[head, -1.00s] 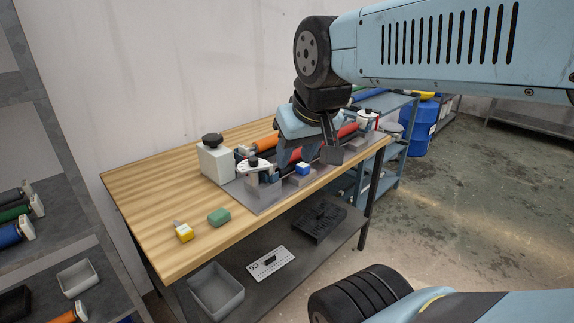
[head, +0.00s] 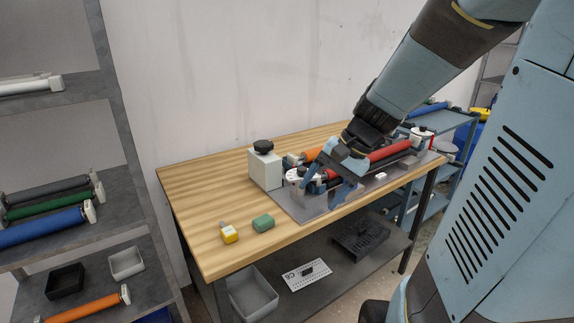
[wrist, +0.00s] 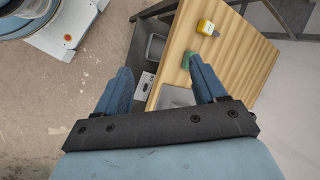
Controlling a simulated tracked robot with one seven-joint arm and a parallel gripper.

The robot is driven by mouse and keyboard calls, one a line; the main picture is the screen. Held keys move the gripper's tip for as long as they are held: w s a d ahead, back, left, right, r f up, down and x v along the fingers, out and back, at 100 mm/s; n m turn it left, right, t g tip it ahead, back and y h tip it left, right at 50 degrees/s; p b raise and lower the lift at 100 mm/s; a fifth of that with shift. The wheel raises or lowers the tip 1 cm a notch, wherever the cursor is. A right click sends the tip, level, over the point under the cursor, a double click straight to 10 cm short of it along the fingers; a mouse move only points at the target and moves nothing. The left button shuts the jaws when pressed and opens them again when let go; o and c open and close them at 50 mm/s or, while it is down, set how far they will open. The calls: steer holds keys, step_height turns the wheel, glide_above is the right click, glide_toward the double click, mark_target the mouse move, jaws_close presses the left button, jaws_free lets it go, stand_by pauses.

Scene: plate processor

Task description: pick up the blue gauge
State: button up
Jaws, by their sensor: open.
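In the earlier head view, a small blue block with a white part, likely the blue gauge, sits on a grey block of the plate processor. Now I cannot make it out; my gripper (head: 329,186) covers that area in the head view. My gripper is over the front of the processor's grey base plate (head: 293,207). In the wrist view my gripper (wrist: 162,70) is open, its two blue fingers wide apart with nothing between them. The blue gauge does not show there.
A yellow-and-white piece (head: 229,235) and a green block (head: 263,222) lie on the wooden table (head: 200,195), left of the processor. A white box with a black knob (head: 264,168) and red roller (head: 389,151) stand behind. The table's left part is clear.

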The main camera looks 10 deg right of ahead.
steer(key=w+d+f+m+t+y, duration=0.55)
steer(key=w+d+f+m, duration=0.3)
steer(key=w+m, duration=0.25)
steer(key=w+d+f+m+t+h, duration=0.25)
steer(key=d+f+m+t, duration=0.2)
steer(key=d+m, duration=0.35)
steer(key=w+d+f+m+t+h, duration=0.2)
steer(key=d+f+m+t+h, duration=0.25)
steer(key=d, duration=0.55)
steer(key=shift+m+y, duration=0.65)
steer(key=shift+y, duration=0.3)
steer(key=x, duration=1.3)
steer(key=shift+d+r, duration=0.2)
steer(key=shift+r, duration=0.1)
steer(key=shift+c, duration=0.2)
